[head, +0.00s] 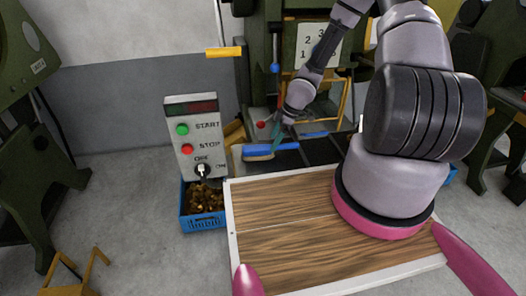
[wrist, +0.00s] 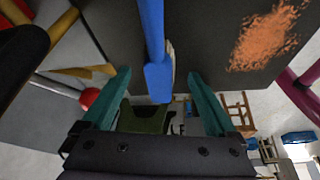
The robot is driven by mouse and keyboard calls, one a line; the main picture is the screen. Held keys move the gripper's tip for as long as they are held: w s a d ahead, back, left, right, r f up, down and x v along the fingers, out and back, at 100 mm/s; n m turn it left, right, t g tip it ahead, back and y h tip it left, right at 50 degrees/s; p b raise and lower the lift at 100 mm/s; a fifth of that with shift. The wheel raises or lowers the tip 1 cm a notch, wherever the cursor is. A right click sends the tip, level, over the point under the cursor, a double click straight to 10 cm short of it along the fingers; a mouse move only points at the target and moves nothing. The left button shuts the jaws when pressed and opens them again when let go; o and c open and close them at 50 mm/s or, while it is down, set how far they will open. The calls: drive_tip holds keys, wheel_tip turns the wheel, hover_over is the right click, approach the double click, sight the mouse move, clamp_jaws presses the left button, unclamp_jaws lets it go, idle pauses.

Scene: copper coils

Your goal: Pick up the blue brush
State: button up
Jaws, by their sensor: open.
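The blue brush (head: 272,148) has a long blue handle and pale bristles. In the head view it lies on the edge of a dark surface behind the wooden board. In the wrist view the brush (wrist: 157,70) runs down from the top edge, and its wider end lies in the picture between my two teal fingertips. My gripper (head: 281,132) is over the brush in the head view. In the wrist view my gripper (wrist: 159,77) is open, with a gap on each side of the brush. I cannot tell how far the fingertips are above it.
A control box (head: 193,137) with START and STOP buttons stands left of the brush. A blue crate (head: 205,224) of copper-coloured pieces sits below it. A green machine (head: 258,50) rises behind. An orange-brown patch (wrist: 268,35) marks the dark surface. The wooden board (head: 285,230) is bare in front.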

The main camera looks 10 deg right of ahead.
sight(268, 147)
drive_tip(key=x, duration=0.4)
drive_tip(key=shift+w+a, duration=0.1)
drive_tip(key=shift+a, duration=0.25)
drive_tip(key=shift+w+a+f, duration=0.1)
drive_tip(key=shift+a+f, duration=0.05)
drive_tip(key=shift+f, duration=0.35)
clamp_jaws()
drive_tip(key=shift+r, duration=0.15)
wheel_tip(268, 147, up, 10)
drive_tip(key=shift+f, duration=0.15)
